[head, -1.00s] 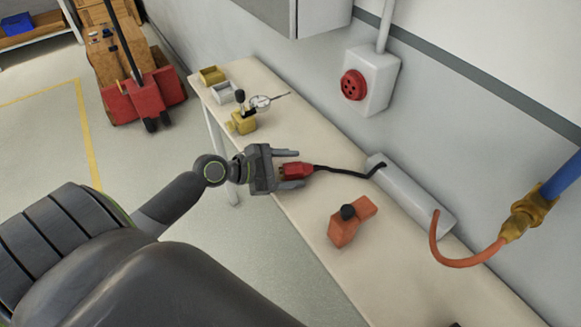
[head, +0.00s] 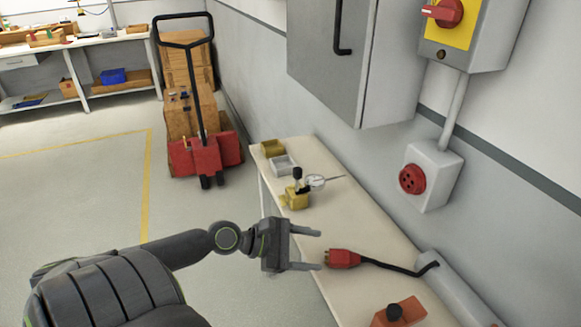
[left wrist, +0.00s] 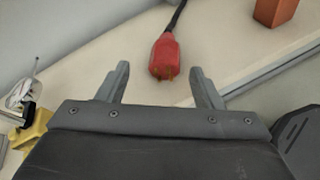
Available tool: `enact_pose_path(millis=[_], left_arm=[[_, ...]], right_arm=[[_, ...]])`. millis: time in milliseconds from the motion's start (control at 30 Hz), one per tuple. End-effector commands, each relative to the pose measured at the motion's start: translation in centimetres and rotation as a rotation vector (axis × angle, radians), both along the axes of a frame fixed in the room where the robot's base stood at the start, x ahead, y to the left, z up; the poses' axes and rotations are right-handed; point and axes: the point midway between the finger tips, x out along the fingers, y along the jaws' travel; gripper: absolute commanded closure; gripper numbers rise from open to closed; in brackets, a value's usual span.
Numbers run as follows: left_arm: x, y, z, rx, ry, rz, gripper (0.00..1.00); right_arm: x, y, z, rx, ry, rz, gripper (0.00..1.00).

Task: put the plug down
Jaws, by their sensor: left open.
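The red plug (head: 343,258) lies on the cream bench top (head: 345,215), with its black cord running right to a grey cylindrical housing (head: 455,285). My left gripper (head: 318,249) is open and empty, just left of the plug, its fingers pointing toward it. In the left wrist view the plug (left wrist: 164,57) lies beyond the open fingertips (left wrist: 158,68), roughly between them, with its prongs facing the gripper. My right gripper is not in view.
A dial gauge on a yellow base (head: 296,194) and small yellow and grey trays stand farther back on the bench. An orange block with a black knob (head: 399,312) is at the front. A red socket (head: 412,179) is on the wall. A red pallet truck (head: 205,152) stands beyond.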

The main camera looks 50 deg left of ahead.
Motion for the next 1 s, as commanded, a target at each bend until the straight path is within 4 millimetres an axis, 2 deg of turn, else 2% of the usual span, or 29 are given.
enact_pose_path(millis=[200,400,1000], left_arm=[[-2.0,1.4,0.8,0.003,0.005,-0.001,0.4],[-2.9,2.0,1.3,-0.001,0.0,-0.005,0.4],[-3.4,2.9,1.4,0.014,-0.008,0.006,0.4]], right_arm=[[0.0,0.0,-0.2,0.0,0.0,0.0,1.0],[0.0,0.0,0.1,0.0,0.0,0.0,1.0],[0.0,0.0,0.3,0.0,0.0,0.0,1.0]])
